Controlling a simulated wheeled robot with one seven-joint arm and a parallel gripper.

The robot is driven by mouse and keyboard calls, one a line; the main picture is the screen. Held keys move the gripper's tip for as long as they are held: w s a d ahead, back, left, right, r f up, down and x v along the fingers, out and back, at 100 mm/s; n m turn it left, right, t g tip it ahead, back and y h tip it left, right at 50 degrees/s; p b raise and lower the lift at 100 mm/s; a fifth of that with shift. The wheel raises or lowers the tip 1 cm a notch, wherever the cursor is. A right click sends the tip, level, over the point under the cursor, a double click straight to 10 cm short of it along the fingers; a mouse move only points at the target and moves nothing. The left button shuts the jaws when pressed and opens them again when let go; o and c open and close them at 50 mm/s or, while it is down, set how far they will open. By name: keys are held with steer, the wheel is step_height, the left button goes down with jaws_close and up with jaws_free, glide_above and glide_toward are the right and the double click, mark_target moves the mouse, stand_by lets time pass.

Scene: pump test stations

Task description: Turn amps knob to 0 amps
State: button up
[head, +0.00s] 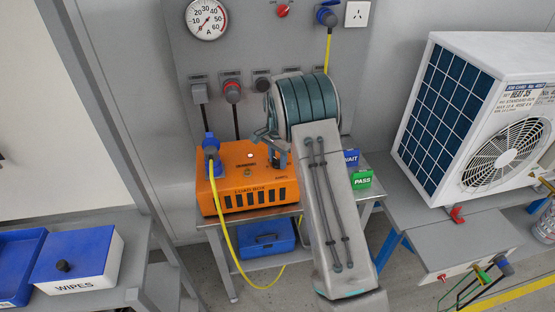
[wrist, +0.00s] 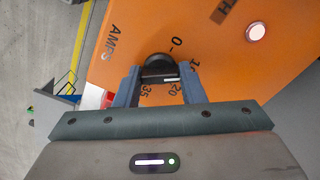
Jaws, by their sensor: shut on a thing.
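The orange load box (head: 232,171) stands on a grey stand in the head view, and its top fills much of the wrist view (wrist: 110,65). In the wrist view the black amps knob (wrist: 157,68) sits by the AMPS lettering, with 0, 20 and 35 readable around it. Another number is partly covered. The knob's white mark appears near the 20. My gripper (wrist: 160,75) is shut on the knob, with a blue-grey finger on each side. In the head view my arm hides most of the knob and fingers.
A blue plug and yellow cable (head: 213,180) rise from the box's left side. Green PASS (head: 362,180) and blue WAIT (head: 351,158) blocks lie right of my arm. A lit round button (wrist: 257,32) is nearby. An outdoor unit (head: 470,115) stands at right. A round gauge (head: 206,19) hangs above.

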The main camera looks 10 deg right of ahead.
mark_target(277, 160)
steer(key=n+b, duration=0.3)
steer(key=n, duration=0.2)
steer(key=shift+f+n, duration=0.1)
steer(key=shift+n, duration=0.3)
steer(key=n+b, duration=0.1)
steer(key=n, duration=0.4)
steer(key=shift+w+b, duration=0.1)
steer(key=shift+b, duration=0.2)
steer(key=shift+r+n, duration=0.2)
steer(key=shift+n, duration=0.1)
steer(key=o, duration=1)
step_height(277, 160, up, 14)
steer(key=shift+a+f+b, duration=0.1)
steer(key=shift+f+b, duration=0.05)
steer(key=shift+b, duration=0.5)
